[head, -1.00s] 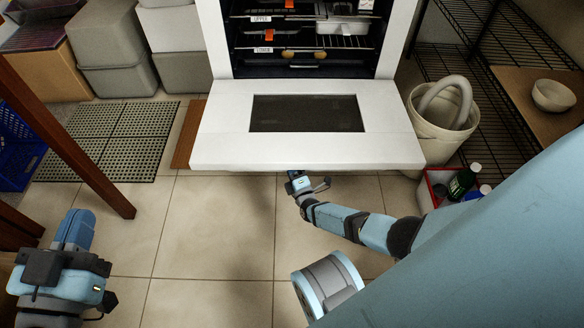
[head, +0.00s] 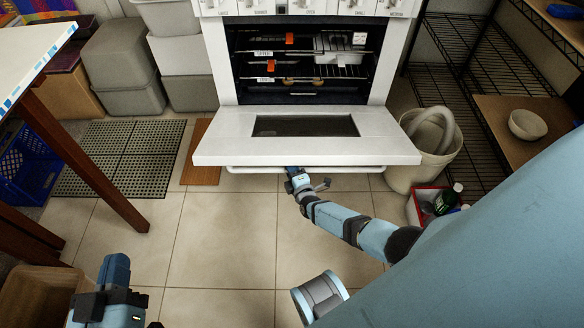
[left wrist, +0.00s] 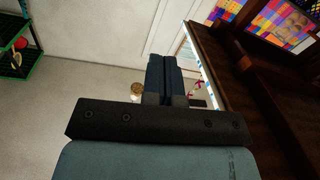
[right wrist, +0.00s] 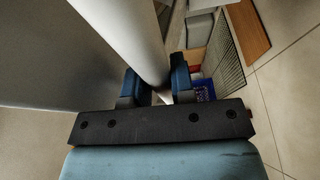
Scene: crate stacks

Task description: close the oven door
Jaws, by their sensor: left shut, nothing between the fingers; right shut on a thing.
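The white oven door (head: 380,141) is partly open in the head view, tilted out from the oven (head: 222,70), with a dark window in it. The door's handle bar (head: 345,169) runs along its outer edge. My right gripper (head: 292,173) is at the underside of that edge, shut on the handle. In the right wrist view the white bar (right wrist: 130,35) runs between the fingers of the right gripper (right wrist: 160,90). My left gripper (head: 115,270) is at the lower left in the head view, far from the door; the left wrist view shows its fingers (left wrist: 165,75) shut and empty.
Racks and trays show inside the oven. A white bin (head: 415,172) stands right of the door, with a red crate (head: 418,205) of bottles nearer. A wooden table leg (head: 85,165) stands at left. A dark floor mat (head: 118,160) lies beyond it. The tiled floor before the oven is clear.

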